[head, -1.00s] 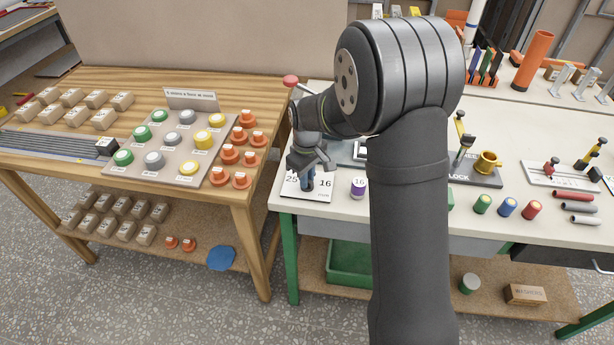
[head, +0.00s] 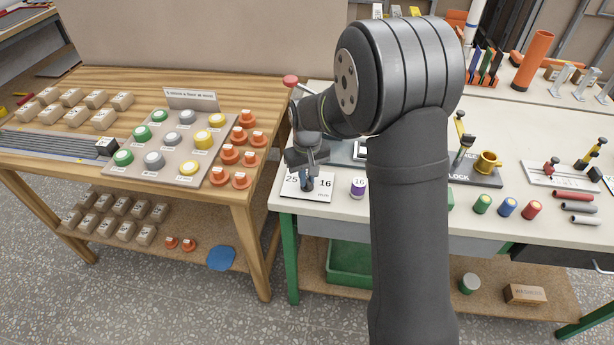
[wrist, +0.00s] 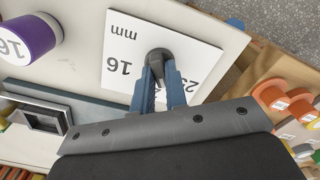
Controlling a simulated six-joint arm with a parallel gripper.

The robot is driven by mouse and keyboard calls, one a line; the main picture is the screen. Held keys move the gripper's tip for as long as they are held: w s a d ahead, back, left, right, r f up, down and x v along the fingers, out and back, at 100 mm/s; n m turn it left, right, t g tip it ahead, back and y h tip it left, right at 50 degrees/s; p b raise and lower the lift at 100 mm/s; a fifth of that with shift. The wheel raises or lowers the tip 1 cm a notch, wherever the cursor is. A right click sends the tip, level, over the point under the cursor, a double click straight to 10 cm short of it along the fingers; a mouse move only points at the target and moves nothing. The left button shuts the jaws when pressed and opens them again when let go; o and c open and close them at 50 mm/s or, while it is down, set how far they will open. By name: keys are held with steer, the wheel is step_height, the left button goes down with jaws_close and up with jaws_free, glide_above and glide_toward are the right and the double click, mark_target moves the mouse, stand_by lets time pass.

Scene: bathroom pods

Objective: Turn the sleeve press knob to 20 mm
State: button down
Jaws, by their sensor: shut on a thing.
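The knob (wrist: 158,54) is dark and round and stands on a white dial plate (wrist: 118,50) marked 16, 25 and mm. My gripper (wrist: 164,74) is shut on the knob, with its blue fingers on either side of it. The 20 mark is hidden in both views, and I cannot tell which number the knob points to.
A purple-and-white cylinder marked 16 (head: 358,187) stands right of the plate. The wooden table (head: 250,195) with orange pieces (head: 241,179) is close on the left. My arm hides the bench's middle.

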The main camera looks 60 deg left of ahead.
steer(key=m, duration=0.6)
steer(key=shift+m, duration=0.3)
stand_by(0.4)
steer(key=c, duration=1.4)
jaws_free()
steer(key=shift+c, duration=0.2)
steer(key=shift+r, duration=0.1)
step_height(320, 180, up, 17)
steer(key=shift+r, duration=0.15)
